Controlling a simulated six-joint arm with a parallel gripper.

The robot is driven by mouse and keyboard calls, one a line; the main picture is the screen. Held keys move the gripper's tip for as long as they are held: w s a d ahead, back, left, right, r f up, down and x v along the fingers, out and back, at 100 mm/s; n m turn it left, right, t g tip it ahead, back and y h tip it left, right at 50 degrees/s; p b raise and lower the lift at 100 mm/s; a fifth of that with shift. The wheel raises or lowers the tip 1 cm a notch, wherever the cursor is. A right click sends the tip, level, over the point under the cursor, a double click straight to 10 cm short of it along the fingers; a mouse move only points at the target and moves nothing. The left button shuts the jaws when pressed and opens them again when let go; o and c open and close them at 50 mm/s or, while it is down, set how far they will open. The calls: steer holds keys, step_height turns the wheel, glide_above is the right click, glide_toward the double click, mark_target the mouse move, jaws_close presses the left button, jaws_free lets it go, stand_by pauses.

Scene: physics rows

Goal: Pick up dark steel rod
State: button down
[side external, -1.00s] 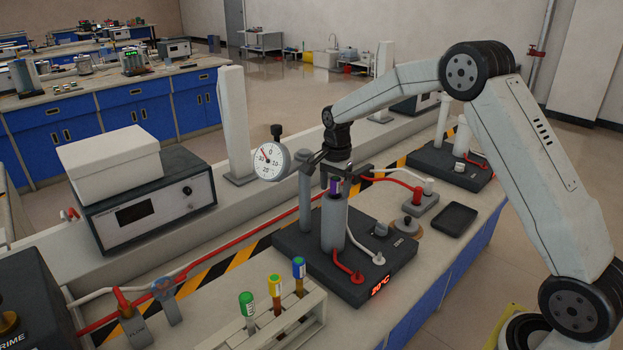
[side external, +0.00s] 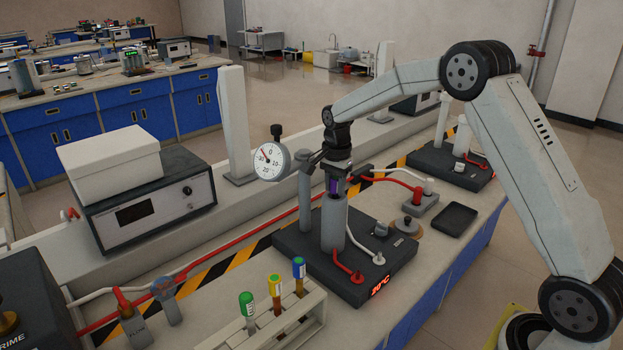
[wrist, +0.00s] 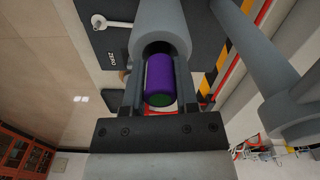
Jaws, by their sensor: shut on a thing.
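The rod (wrist: 161,78) stands upright in the mouth of the grey cylinder (side external: 333,225) on the dark base (side external: 290,242). Its visible top part has a purple side and a dark greenish end. Its lower part is hidden inside the cylinder, so I cannot tell its finish there. My gripper (side external: 334,186) points down above the cylinder and is shut on the rod's top part. In the wrist view, one finger of my gripper (wrist: 159,92) lies along each side of the rod, and the cylinder's open rim (wrist: 160,42) is just beyond.
A grey post (side external: 305,195) with a round dial gauge (side external: 271,160) stands close on the left. Red and white hoses run around the base. A rack (side external: 275,320) of capped tubes stands in front. A black tray (side external: 455,219) lies at the right, with some free bench around it.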

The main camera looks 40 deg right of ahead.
step_height(320, 180, up, 18)
stand_by(0.6)
stand_by(0.4)
steer(key=c, duration=0.9)
jaws_free()
steer(key=shift+c, duration=0.2)
jaws_close()
steer(key=shift+a, duration=0.1)
